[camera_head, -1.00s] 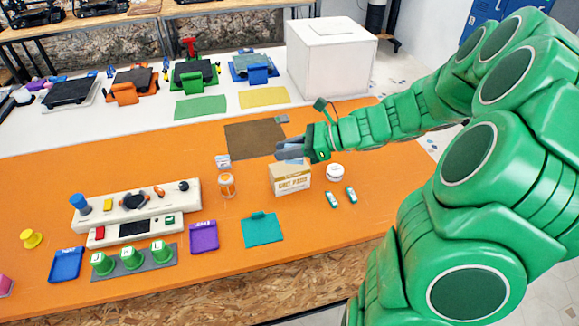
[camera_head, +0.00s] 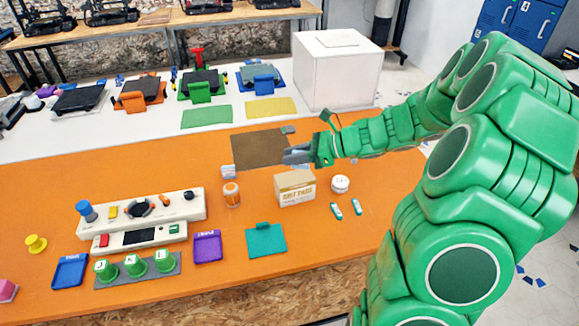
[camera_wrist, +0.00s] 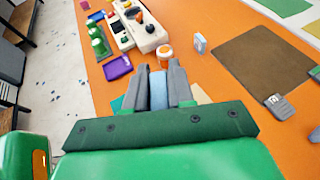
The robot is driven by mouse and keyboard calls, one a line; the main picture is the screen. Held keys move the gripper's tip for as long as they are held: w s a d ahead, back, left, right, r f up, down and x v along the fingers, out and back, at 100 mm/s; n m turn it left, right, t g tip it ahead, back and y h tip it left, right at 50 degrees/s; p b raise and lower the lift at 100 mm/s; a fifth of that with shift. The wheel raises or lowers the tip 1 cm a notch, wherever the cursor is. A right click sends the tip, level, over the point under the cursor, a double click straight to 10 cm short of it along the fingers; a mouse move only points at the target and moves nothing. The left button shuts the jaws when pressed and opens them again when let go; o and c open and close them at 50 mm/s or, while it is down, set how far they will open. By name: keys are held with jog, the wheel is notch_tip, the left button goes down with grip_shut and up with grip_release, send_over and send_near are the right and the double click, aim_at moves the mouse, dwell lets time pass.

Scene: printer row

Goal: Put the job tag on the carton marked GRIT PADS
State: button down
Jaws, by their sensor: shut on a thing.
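A beige patch beside the right finger in the wrist view may be the carton's top; the gripper hides the rest.
An orange-white jar (camera_head: 232,195) stands left of the carton, a white round tub (camera_head: 340,184) right of it. Two small green-white items (camera_head: 346,209) lie in front. A teal tray (camera_head: 266,239) is nearer. A brown mat (camera_head: 258,150) lies behind, with a small grey piece at its corner.

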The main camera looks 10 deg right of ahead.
jog(key=shift+w+d+f, duration=0.1)
jog(key=shift+w+f, duration=2.9)
jog(key=shift+f, duration=0.1)
jog(key=shift+w+f, duration=0.1)
jog(key=shift+f, duration=1.55)
jog(key=c, duration=1)
grip_release()
jog(key=shift+f, duration=0.1)
